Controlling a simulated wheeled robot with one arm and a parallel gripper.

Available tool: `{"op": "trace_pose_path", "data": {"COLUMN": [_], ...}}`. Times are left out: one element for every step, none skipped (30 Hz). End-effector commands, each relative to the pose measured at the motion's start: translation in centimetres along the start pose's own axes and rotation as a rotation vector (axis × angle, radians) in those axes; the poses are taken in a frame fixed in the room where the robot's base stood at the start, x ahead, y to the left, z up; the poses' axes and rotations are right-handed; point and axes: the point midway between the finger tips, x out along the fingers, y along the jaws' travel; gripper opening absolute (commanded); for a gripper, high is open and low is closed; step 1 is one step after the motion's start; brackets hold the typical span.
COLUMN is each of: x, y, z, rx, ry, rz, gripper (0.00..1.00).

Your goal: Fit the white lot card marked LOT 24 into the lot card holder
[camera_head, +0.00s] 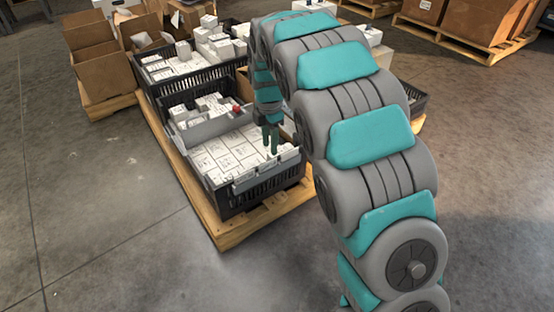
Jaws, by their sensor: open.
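My gripper (271,143) points down over the front part of the nearest black crate (262,192). Its two teal fingers are a little apart, with nothing visible between them. A pale grey strip (246,181), which looks like the lot card holder, sits along the crate's near rim, below and left of the fingers. A small white piece (288,154) shows at the rim to the right of the fingers. It may be a lot card; no LOT 24 marking is readable at this size. Whether the fingertips touch anything cannot be told.
The nearest crate is filled with white boxes (222,155) and stands on a wooden pallet (229,236). More crates with white boxes stand behind. Brown cartons (100,65) stand at the back left. My arm hides the pallet's right side. The floor (110,200) at left is clear.

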Motion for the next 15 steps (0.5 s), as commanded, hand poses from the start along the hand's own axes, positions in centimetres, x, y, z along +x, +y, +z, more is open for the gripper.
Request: {"op": "trace_pose_path", "data": {"x": [0.2,0.4,0.7,1.0,1.2,1.7,2.0,2.4,2.8,3.0,3.2,3.4,3.6,3.9,4.3], "y": [0.3,0.4,0.5,0.5,0.5,0.6,0.6,0.6,0.6,0.6,0.6,0.6,0.6,0.6,0.7], "z": [-0.1,-0.1,-0.2,-0.2,-0.2,-0.2,-0.2,-0.2,-0.2,-0.2,-0.2,-0.2,-0.2,-0.3,-0.3], "rx": [-0.017,-0.025,-0.031,-0.033,-0.033,-0.032,-0.032,-0.031,-0.031,-0.031,-0.031,-0.03,-0.03,-0.03,-0.03], "ry": [0.001,0.001,0.002,0.002,0.002,0.003,0.002,0.002,0.002,0.002,0.002,0.001,0.001,0.001,0.001], "rz": [0.0,0.0,0.0,0.0,0.0,0.0,0.001,0.001,0.001,0.001,0.0,0.0,-0.001,-0.001,-0.002], "gripper": [0.41,0.41,0.41,0.41,0.41,0.41,0.41,0.41,0.41,0.41,0.41,0.41,0.41,0.41,0.41]}}
